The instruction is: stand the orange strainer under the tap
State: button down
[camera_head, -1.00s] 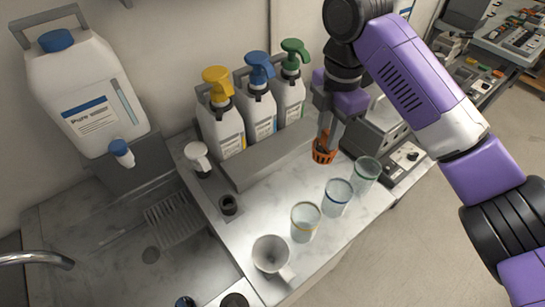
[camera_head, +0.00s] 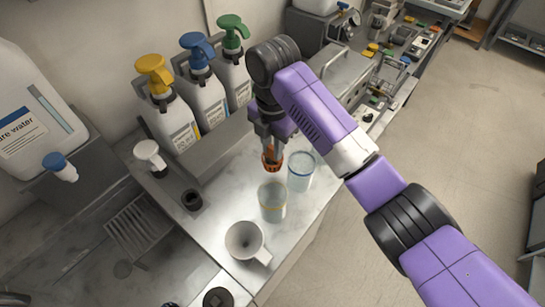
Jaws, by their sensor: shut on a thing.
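The orange strainer (camera_head: 271,163) is held in my gripper (camera_head: 270,146), which is shut on its upper part. It hangs over the worktop, just behind the yellow-rimmed cup and left of the blue-rimmed cup. A blue-capped tap (camera_head: 60,168) sticks out of the white water container (camera_head: 38,125) on a grey wall bracket at the far left. Below the tap lies a slotted drain grate (camera_head: 140,226). Part of a chrome faucet (camera_head: 14,299) shows at the lower left edge. The fingers hide part of the strainer.
A yellow-rimmed cup (camera_head: 271,203) and a blue-rimmed cup (camera_head: 300,172) stand near the strainer. A white funnel-like cup (camera_head: 244,240) is in front.

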jog(key=shift+f, duration=2.3)
jog(key=shift+f, duration=0.1)
jog(key=c, duration=1.5)
grip_release()
